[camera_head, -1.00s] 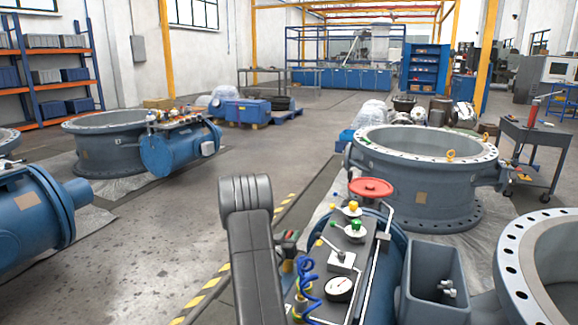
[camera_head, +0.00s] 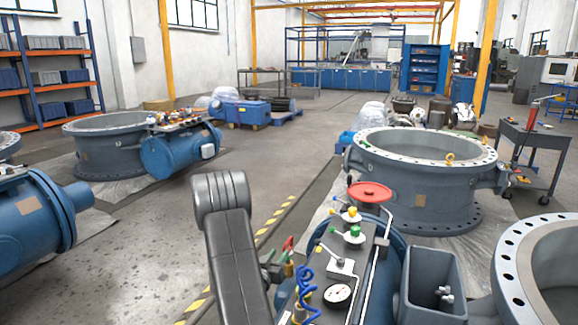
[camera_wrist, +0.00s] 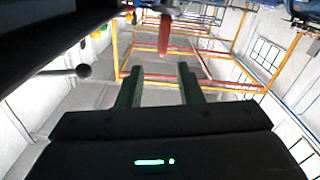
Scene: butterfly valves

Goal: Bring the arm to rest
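My gripper (camera_wrist: 158,80) shows in the wrist view with two dark green fingers apart and nothing between them. In the head view my arm hides much of it, beside the left edge of the valve control panel (camera_head: 352,262). A red handle (camera_wrist: 164,36) hangs just beyond the fingertips in the wrist view, apart from them. A red handle also shows by the panel's left edge in the head view (camera_head: 288,243). The panel carries a red handwheel (camera_head: 370,192), yellow and green knobs, and a pressure gauge (camera_head: 337,293).
A blue coiled hose (camera_head: 304,290) and an open grey box (camera_head: 430,282) flank the panel. A large flanged valve ring (camera_head: 420,185) stands behind it. Blue actuators (camera_head: 30,222) stand at the left. The floor (camera_head: 150,235) between is clear.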

